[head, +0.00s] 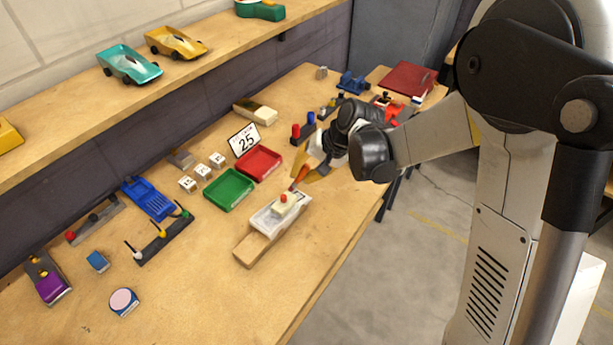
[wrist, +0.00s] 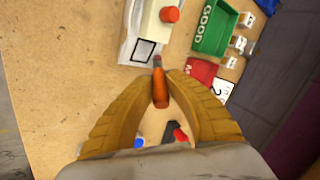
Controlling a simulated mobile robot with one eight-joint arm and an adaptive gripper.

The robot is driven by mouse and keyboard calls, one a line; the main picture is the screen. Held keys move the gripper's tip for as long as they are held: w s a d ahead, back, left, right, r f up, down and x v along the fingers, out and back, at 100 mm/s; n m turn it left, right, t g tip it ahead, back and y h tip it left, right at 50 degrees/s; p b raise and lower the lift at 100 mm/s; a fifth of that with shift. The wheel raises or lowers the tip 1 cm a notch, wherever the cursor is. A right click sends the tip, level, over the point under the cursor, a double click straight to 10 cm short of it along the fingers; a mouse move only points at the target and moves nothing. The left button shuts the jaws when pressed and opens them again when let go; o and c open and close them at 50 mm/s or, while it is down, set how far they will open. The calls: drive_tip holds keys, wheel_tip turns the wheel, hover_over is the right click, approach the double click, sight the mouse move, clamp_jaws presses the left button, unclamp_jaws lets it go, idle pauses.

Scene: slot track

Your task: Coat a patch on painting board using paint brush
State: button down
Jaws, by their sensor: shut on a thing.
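My gripper (head: 308,176) has yellow fingers closed around the orange-red paint brush (head: 299,178). In the wrist view the brush (wrist: 159,88) sits between the fingertips (wrist: 160,90), its tip pointing away from my palm. The white painting board (head: 262,222) lies near the table's front edge, and my gripper is at its far right end. In the wrist view the board (wrist: 128,45) bears a black square outline (wrist: 142,50). The brush tip appears beside the outline's lower right corner; I cannot tell whether it touches the board.
A cream block with a red knob (head: 284,199) sits on the board. A wooden block (head: 252,248) lies at its near end. Green (head: 229,190) and red (head: 258,164) trays stand behind, with small white dice-like blocks (head: 203,171) to their left.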

drive_tip(key=shift+d, duration=0.1)
drive_tip(key=shift+s+d, duration=1.5)
drive_tip(key=shift+d, duration=0.25)
drive_tip(key=shift+s+d, duration=0.1)
drive_tip(key=shift+s, duration=0.25)
drive_tip(key=shift+w+a+b, duration=0.25)
drive_tip(key=shift+w+a, duration=0.6)
drive_tip(key=shift+a, duration=0.2)
drive_tip(key=shift+w+a+b, duration=0.25)
drive_tip(key=shift+w+a, duration=0.6)
drive_tip(key=shift+a, duration=0.2)
drive_tip(key=shift+s+d, duration=0.85)
drive_tip(key=shift+d, duration=0.2)
drive_tip(key=shift+s+d, duration=0.85)
drive_tip(key=shift+d, duration=0.15)
